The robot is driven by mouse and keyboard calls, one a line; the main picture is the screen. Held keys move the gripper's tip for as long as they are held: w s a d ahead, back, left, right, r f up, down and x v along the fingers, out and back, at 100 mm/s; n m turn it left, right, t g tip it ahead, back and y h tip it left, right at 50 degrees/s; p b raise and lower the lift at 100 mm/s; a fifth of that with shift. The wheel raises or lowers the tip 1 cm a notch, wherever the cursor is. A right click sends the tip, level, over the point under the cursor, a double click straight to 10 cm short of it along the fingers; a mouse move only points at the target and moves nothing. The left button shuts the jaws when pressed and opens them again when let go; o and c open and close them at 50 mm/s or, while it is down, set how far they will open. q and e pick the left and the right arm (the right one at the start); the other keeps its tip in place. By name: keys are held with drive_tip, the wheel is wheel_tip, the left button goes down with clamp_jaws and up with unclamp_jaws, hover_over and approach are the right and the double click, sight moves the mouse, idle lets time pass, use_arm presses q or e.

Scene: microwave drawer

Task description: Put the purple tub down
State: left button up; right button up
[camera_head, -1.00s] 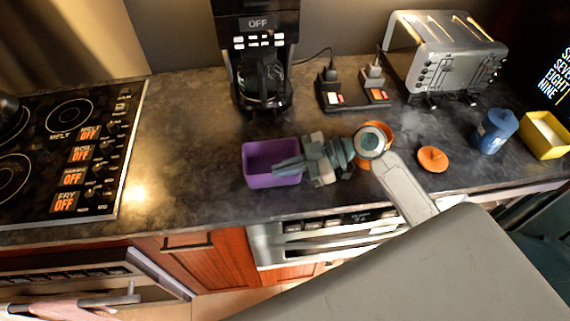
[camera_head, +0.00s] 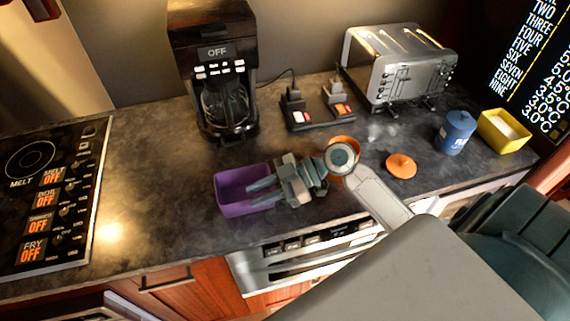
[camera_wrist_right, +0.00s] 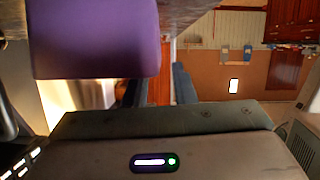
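The purple tub (camera_head: 232,205) stands on the dark countertop in the head view, in front of the coffee maker, and looks upright. My right gripper (camera_head: 263,193) is at the tub's right side, with its two fingers spread apart and their tips overlapping the tub. In the right wrist view the tub (camera_wrist_right: 95,38) fills the upper left, and the fingers (camera_wrist_right: 157,88) show a clear gap between them. Whether a finger still touches the tub wall cannot be told. My left gripper is not in view.
A coffee maker (camera_head: 215,75) stands behind the tub. An orange container (camera_head: 343,143) is partly hidden behind my right arm. An orange lid (camera_head: 401,166), a blue canister (camera_head: 455,132) and a yellow tub (camera_head: 503,133) are to the right. The counter (camera_head: 150,180) left of the tub is clear.

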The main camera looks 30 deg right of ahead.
drive_tip(key=b+v, duration=0.2)
drive_tip(key=v, duration=0.9)
drive_tip(key=shift+d, duration=0.15)
drive_tip(key=shift+s, duration=0.1)
drive_tip(key=shift+f, duration=0.1)
